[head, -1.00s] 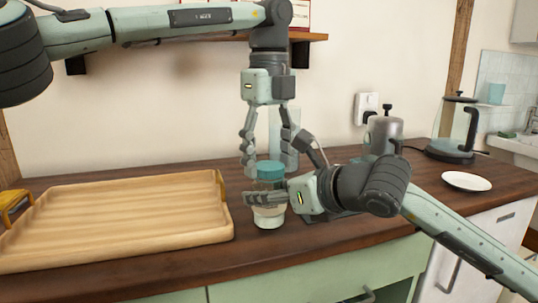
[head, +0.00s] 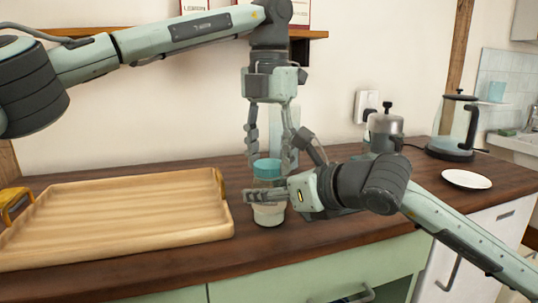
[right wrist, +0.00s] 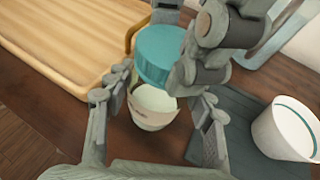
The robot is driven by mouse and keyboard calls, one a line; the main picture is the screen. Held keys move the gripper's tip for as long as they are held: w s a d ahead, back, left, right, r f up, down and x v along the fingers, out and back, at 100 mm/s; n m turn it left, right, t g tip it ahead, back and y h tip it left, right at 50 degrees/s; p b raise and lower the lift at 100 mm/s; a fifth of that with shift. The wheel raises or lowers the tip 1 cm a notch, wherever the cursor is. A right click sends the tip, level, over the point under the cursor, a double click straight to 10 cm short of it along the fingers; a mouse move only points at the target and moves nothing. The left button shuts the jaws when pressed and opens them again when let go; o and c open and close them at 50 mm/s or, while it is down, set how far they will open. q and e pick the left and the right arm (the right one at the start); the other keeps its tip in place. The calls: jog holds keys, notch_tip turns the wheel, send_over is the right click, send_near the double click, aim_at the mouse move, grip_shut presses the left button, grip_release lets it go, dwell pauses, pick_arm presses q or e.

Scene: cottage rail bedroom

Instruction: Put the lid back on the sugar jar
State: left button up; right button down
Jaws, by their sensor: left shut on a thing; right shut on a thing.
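The teal lid (head: 267,168) is held from above by my left gripper (head: 268,152), whose fingers reach down on either side of it. The lid also shows in the right wrist view (right wrist: 160,52). The sugar jar (head: 268,213) stands upright on the counter directly below, with pale contents; it shows in the right wrist view too (right wrist: 153,112). My right gripper (head: 267,196) comes in from the right and is shut around the jar's body, hiding its middle.
A wooden tray (head: 120,217) fills the left of the counter. A metal canister (head: 384,130), a glass kettle (head: 455,128) and a white plate (head: 467,179) stand to the right. In the right wrist view a white cup (right wrist: 287,130) stands on a dark mat (right wrist: 235,130) beside the jar.

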pick_arm(q)
jog(key=m, duration=0.8)
jog(key=shift+f, duration=0.1)
jog(key=m, duration=0.8)
jog(key=shift+m, duration=0.3)
jog(key=o, duration=1.3)
jog(key=shift+r, duration=2.3)
